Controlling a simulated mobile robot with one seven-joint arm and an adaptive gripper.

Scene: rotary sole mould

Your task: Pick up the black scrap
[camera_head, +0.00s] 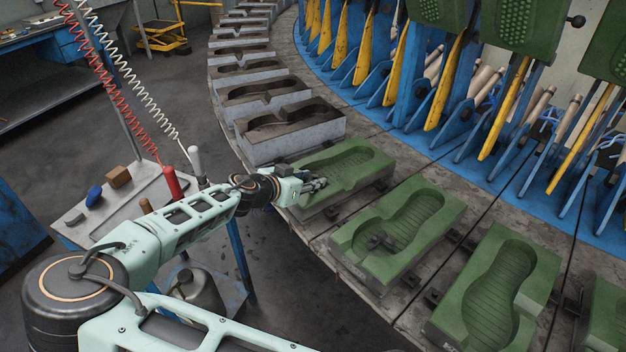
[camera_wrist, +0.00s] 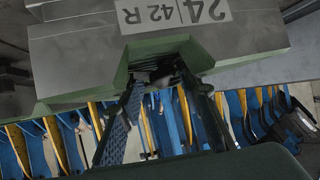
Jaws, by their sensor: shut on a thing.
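My gripper (camera_head: 318,185) is at the near end of a green sole mould (camera_head: 345,165) on the rotary table in the head view. In the wrist view, my two fingers (camera_wrist: 168,85) reach to the notch in the mould's end, below an upside-down label plate. They are shut on a small dark piece (camera_wrist: 163,76), which looks like black scrap; shadow and the fingers hide most of it. Other dark pieces (camera_head: 380,240) lie in the near end of the neighbouring green mould (camera_head: 425,212), apart from my gripper.
Grey metal moulds (camera_head: 290,128) line the table beyond, and more green moulds (camera_head: 500,285) stand to the right. Blue brackets with yellow levers (camera_head: 445,85) rise behind. A small cart (camera_head: 115,205) with tools stands left of my arm.

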